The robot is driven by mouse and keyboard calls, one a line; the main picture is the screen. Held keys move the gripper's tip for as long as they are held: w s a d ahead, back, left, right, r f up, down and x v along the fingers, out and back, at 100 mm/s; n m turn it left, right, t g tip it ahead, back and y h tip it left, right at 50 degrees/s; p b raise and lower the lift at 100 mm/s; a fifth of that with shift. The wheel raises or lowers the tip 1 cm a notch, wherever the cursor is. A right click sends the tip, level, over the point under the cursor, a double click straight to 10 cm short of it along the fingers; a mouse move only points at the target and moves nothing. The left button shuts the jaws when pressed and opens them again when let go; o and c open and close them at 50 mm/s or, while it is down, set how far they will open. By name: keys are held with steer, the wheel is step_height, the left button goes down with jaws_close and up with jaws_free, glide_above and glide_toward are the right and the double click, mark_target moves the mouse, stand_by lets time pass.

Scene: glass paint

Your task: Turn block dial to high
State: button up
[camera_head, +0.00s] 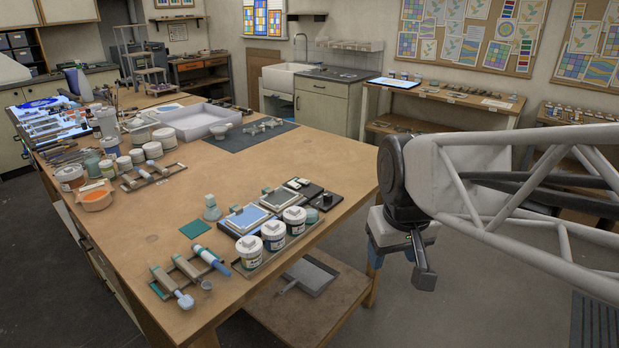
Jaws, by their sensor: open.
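A small black box with a round dark knob (327,198) stands near the right edge of the wooden table, beside flat framed pads. This looks like the block and its dial, but its markings and setting are too small to read. My gripper (400,262) hangs over the floor to the right of the table, apart from the box and lower in the picture. Its fingers are apart and nothing shows between them. Part of the gripper is hidden by its own wrist.
White paint jars (273,235) stand in a tray at the table's near right edge, in front of the pads (247,217). Rollers or tubes (187,267) lie on a rack to the left. A lower shelf holds a grey dustpan (311,275). The table's middle is fairly clear.

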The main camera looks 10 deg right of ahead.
steer(key=w+r+n, duration=0.2)
steer(key=w, duration=1)
steer(key=n+g, duration=0.2)
steer(key=n, duration=0.5)
glide_above(328, 194)
steer(key=f, duration=1.1)
steer(key=shift+s+f, duration=0.1)
steer(key=shift+s, duration=0.1)
steer(key=shift+w+f, duration=0.2)
steer(key=shift+w, duration=0.1)
steer(key=shift+f, duration=0.1)
steer(key=shift+f, duration=3.75)
steer(key=c, duration=0.9)
